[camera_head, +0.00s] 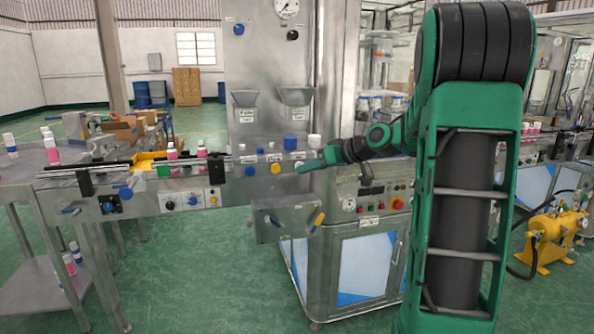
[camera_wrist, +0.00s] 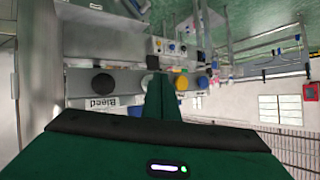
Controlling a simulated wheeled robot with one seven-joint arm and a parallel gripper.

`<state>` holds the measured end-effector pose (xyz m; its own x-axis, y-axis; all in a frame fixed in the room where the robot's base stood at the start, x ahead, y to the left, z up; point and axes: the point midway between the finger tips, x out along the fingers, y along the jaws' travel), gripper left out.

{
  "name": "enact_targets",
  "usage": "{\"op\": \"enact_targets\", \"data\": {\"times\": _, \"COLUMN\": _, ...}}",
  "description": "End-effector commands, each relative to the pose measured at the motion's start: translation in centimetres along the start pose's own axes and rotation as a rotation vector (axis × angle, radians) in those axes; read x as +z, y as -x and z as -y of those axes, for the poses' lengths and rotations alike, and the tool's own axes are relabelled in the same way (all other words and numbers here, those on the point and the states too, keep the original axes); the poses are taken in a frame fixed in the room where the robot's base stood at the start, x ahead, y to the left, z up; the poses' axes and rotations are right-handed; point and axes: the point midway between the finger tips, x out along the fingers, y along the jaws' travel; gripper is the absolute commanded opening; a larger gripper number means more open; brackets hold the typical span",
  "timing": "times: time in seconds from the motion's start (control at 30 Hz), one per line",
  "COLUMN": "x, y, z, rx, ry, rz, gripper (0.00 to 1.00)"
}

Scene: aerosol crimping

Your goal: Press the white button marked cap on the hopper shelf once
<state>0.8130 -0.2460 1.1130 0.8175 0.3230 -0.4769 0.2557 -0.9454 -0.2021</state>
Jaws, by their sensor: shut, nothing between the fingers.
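The hopper shelf (camera_head: 262,158) runs across the front of the steel machine. On its front face I see a blue button (camera_head: 250,171) and a yellow button (camera_head: 275,169). My gripper (camera_head: 299,169) is shut and empty, its tip at the shelf front just right of the yellow button. In the wrist view, which looks upside down, the shut fingers (camera_wrist: 160,78) partly cover a pale round button (camera_wrist: 147,80), apparently the white one. The yellow button (camera_wrist: 181,83) and blue button (camera_wrist: 202,82) are on its right. I cannot tell whether the fingertips touch it.
A black round knob (camera_wrist: 103,84) sits beside a label reading Bleed. Two hoppers (camera_head: 295,97) hang above the shelf. A blue cap (camera_head: 290,142) and a white cap (camera_head: 314,141) stand on it. A conveyor (camera_head: 130,172) with bottles is at left.

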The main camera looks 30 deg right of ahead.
Motion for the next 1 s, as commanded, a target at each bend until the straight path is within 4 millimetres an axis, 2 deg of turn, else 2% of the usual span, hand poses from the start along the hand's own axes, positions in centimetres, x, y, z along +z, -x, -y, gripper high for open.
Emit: {"op": "enact_targets", "data": {"times": 1.0, "x": -0.53, "y": -0.71, "z": -0.46, "rx": 0.0, "ry": 0.001, "rz": 0.0, "gripper": 0.0}}
